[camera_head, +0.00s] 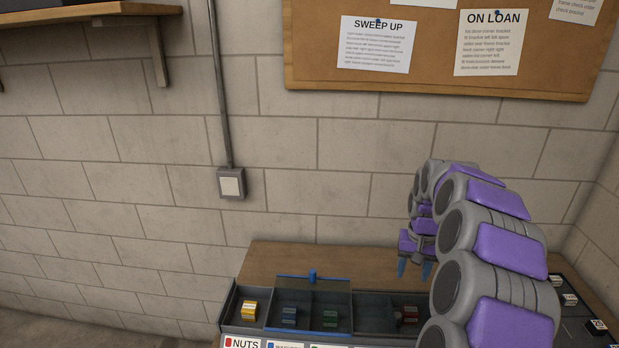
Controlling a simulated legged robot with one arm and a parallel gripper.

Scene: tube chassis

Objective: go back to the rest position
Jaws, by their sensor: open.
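My gripper (415,269) is at the end of my purple and grey arm, pointing down above the back right part of a dark compartment tray. Its two bluish fingers are apart, with nothing visible between them. The arm hides the right part of the tray and some of the bench behind it.
The dark tray (228,302) has several compartments with small yellow, blue, green and red items, and a blue-edged clear lid (312,278) at its back. It stands on a wooden bench (270,254) against a block wall. A switch box (231,184) and corkboard (430,79) are on the wall. A shelf (90,14) juts out upper left.

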